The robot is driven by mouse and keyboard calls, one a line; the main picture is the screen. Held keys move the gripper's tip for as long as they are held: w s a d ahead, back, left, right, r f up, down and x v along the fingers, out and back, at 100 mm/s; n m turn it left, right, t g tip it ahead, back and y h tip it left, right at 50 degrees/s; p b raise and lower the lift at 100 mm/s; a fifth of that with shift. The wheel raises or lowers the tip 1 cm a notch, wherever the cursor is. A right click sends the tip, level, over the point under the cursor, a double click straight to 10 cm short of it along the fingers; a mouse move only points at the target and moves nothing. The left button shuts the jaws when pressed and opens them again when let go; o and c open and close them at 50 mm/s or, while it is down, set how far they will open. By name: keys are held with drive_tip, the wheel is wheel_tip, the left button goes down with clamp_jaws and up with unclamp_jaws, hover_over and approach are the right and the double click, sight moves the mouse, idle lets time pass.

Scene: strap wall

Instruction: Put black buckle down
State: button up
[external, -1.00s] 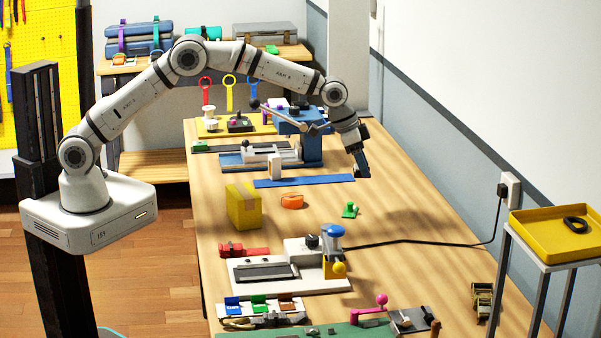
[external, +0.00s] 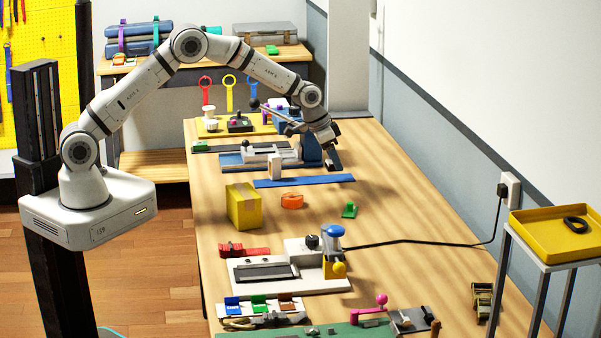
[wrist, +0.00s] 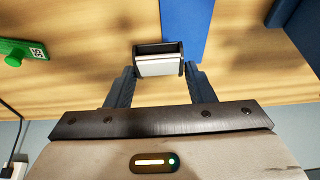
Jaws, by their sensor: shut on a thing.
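In the wrist view, the black buckle (wrist: 158,47), a dark frame with a pale inner part, sits between the fingertips of my gripper (wrist: 158,72). My gripper is shut on it. A blue strap (wrist: 187,25) lies flat on the bench just beyond and slightly right of the buckle. In the external view, my gripper (external: 333,161) points down low over the bench, near the right end of the same blue strap (external: 304,181). The buckle cannot be made out clearly there. I cannot tell whether the buckle touches the bench.
A blue press (external: 311,147) stands close to the left of my gripper. A green clamp (external: 349,210) is in front, with an orange roll (external: 292,201) and a yellow box (external: 243,207) to the left. Bare wood lies to the right. A yellow tray (external: 545,240) stands far right.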

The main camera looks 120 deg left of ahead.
sight(330, 161)
wheel_tip(330, 161, down, 4)
drive_tip(key=shift+r+p, duration=0.15)
drive_tip(key=shift+p, duration=0.2)
drive_tip(key=shift+f+b, duration=0.35)
drive_tip(key=shift+b, duration=0.15)
drive_tip(key=o, duration=1)
drive_tip(key=shift+c, duration=0.2)
drive_tip(key=shift+r, duration=0.1)
